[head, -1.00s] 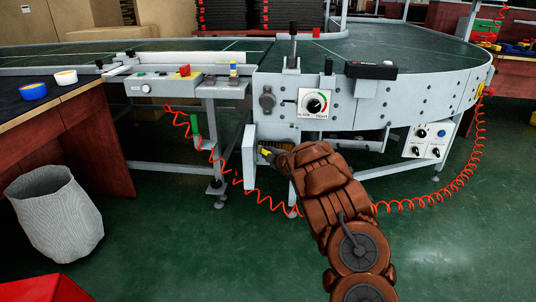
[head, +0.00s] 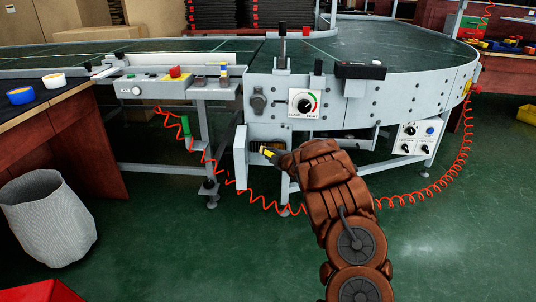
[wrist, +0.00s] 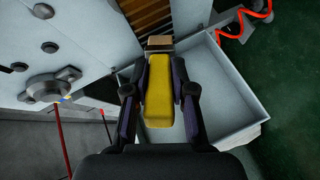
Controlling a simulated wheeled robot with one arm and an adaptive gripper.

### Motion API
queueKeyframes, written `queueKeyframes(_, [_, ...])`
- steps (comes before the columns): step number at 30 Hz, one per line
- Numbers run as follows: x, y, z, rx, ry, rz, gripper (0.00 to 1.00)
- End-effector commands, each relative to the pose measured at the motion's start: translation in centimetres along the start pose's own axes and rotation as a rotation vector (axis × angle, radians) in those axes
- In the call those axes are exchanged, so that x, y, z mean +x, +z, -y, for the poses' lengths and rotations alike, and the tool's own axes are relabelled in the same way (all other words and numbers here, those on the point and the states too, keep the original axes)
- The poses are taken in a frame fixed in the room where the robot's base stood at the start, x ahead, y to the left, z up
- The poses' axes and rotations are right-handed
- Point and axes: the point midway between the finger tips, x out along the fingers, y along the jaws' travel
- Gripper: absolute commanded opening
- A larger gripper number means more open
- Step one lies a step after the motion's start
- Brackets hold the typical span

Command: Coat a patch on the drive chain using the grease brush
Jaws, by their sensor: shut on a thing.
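My gripper (wrist: 160,105) is shut on the yellow handle of the grease brush (wrist: 158,90). The brush's tan head (wrist: 160,43) points away from the gripper, toward the machine. Brown, ribbed rows, seemingly the drive chain (wrist: 146,16), show in an opening just beyond the head. I cannot tell whether the bristles touch them. In the head view, the brush's yellow handle (head: 268,152) shows at the low opening under the conveyor, beside an open white guard (head: 240,158). My gripper (head: 276,156) is partly hidden there by my arm.
The guard's pale tray-like inside (wrist: 235,85) lies right of the brush. A round fitting (wrist: 55,88) protrudes at left. A red coiled hose (head: 400,199) hangs around the conveyor legs. A grey bin (head: 47,215) stands at left; green floor is clear at right.

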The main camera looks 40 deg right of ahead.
Motion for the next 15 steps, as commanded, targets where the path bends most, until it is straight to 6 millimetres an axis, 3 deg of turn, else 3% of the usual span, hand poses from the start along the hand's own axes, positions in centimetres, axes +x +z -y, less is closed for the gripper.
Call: queueKeyframes(15, [-1.4,2.3,-0.5,0.0,0.0,0.001,0.0])
